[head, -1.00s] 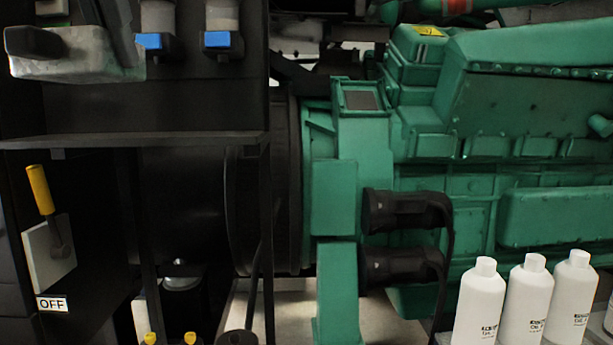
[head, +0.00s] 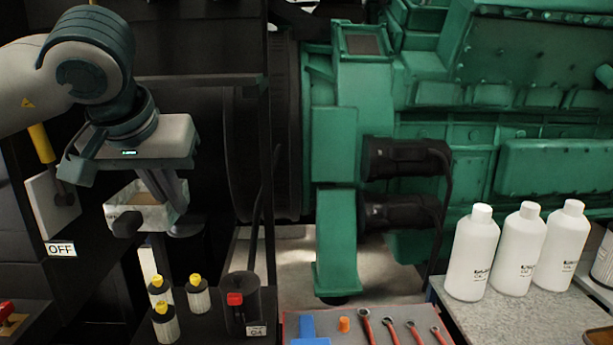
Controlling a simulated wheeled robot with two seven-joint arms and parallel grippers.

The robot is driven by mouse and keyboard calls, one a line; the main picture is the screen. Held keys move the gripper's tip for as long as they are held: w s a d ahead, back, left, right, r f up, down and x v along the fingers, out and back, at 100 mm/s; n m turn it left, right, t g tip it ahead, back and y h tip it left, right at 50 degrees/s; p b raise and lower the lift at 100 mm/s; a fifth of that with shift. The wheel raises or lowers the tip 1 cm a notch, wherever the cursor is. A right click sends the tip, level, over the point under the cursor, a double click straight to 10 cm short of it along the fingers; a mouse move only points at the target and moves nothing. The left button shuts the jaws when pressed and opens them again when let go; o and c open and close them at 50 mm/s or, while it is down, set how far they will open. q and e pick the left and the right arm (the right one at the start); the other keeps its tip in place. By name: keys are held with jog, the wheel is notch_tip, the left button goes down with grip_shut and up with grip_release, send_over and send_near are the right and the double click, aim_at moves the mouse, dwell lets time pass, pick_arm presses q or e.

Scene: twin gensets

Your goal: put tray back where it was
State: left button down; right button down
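The tray (head: 169,217) is a small, open, mottled grey-white box with a brownish inside. It is in the left part of the head view, in front of the black frame. My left gripper (head: 150,208) comes down from above and is shut on the tray, holding it up in the air above the yellow-capped filters. The gripper body hides part of the tray's far side, and the exact finger contact is partly hidden. My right gripper is not in view.
An OFF switch (head: 60,249) is at left. White bottles (head: 471,254) stand on a grey bench at right. Wrenches (head: 393,329) lie on a board at the bottom.

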pick_arm(q)
jog(key=s+f+x, duration=0.1)
jog(key=x, duration=0.8)
jog(key=s+f+x, duration=0.1)
jog(key=s+x, duration=0.1)
jog(key=x, duration=0.8)
jog(key=shift+s+a+f, duration=0.2)
jog(key=shift+s, duration=0.05)
jog(key=shift+s+d, duration=0.1)
dwell(1.6)
dwell(1.5)
jog(key=s+f, duration=0.3)
jog(key=f, duration=0.9)
jog(key=shift+s+f, duration=0.15)
jog(key=shift+f, duration=0.15)
jog(key=shift+r, duration=0.15)
